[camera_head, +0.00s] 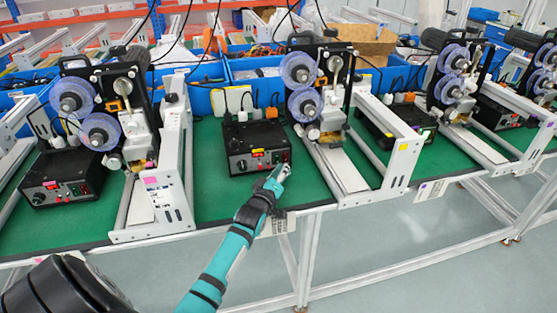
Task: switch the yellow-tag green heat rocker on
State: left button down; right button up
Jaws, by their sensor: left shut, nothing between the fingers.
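A black control box (236,139) stands on the green bench top in the middle, with a yellow tag (258,153) on its front panel. My left gripper (283,171) is shut and empty, just in front of the box's lower right front. I cannot tell whether it touches the panel. My right gripper is not in view.
A similar black box (62,178) with a pink tag stands at the left, and another (391,128) at the right. Coder machines with blue reels (301,68) and pale rails (396,165) flank the middle box. Blue bins line the back. Floor is clear in front.

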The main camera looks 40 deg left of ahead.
pick_arm(q)
jog(key=shift+s+a+r+p, duration=0.15)
jog(key=shift+r+p, duration=0.2)
jog(key=shift+r, duration=0.3)
jog(key=shift+s+d+f+p, duration=0.15)
jog(key=shift+s+d+p, duration=0.05)
jog(key=shift+p, duration=0.1)
jog(key=shift+s+d+p, duration=0.4)
jog(key=shift+s+d, duration=0.2)
jog(key=shift+s, duration=0.1)
jog(key=shift+s+d, duration=0.15)
jog(key=shift+d, duration=0.1)
jog(key=shift+d+f, duration=0.1)
jog(key=shift+f, duration=0.05)
